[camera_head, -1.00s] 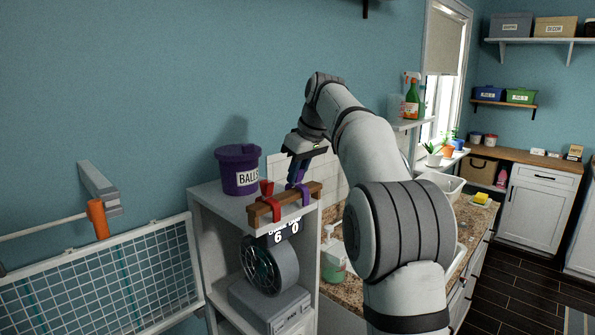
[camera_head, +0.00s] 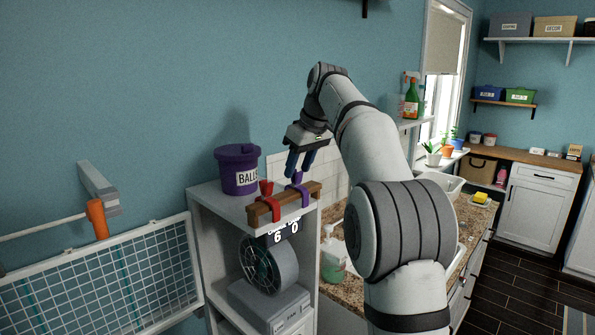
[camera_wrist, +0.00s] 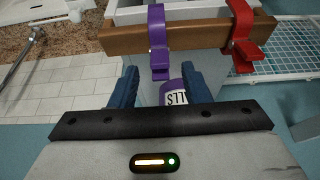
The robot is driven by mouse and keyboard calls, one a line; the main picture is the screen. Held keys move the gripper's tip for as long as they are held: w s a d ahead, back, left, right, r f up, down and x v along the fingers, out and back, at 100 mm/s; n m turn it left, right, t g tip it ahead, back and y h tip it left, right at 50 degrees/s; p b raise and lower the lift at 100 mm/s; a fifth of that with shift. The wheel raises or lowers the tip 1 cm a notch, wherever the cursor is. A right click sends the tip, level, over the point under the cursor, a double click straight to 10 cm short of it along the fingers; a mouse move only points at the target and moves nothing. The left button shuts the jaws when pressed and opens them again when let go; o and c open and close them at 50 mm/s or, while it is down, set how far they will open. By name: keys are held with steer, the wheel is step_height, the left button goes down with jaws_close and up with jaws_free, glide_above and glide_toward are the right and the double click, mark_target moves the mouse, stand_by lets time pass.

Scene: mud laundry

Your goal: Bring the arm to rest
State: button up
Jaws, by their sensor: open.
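My gripper (camera_head: 299,162) is open and empty, with two blue fingers pointing down above the white shelf unit. Its fingers also show in the wrist view (camera_wrist: 158,88), spread apart. A wooden bar (camera_head: 285,202) stands at the front of the shelf top. A red clamp (camera_head: 268,198) and a purple clamp (camera_head: 301,189) hang on the bar. The gripper is just above the purple clamp and seems apart from it. In the wrist view the purple clamp (camera_wrist: 157,40) lies ahead of the fingers and the red clamp (camera_wrist: 240,38) is to the right.
A purple bucket labelled "BALLS" (camera_head: 238,170) stands left of the bar on the shelf top. A wire drying rack (camera_head: 110,280) is on the left wall. A counter (camera_head: 345,295) with a soap bottle (camera_head: 333,260) lies right. The air above the bucket is clear.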

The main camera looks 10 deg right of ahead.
steer(key=v, duration=0.5)
steer(key=s+f+m+h, duration=0.1)
steer(key=s+f+m, duration=0.45)
steer(key=s, duration=0.75)
steer(key=s+f+m+h+b, duration=0.1)
steer(key=s+f+b, duration=0.1)
steer(key=s+f, duration=2)
steer(key=shift+s+f+m+h, duration=0.2)
steer(key=shift+f+m+h, duration=0.15)
steer(key=shift+f, duration=0.6)
steer(key=shift+d, duration=0.1)
steer(key=shift+c, duration=0.7)
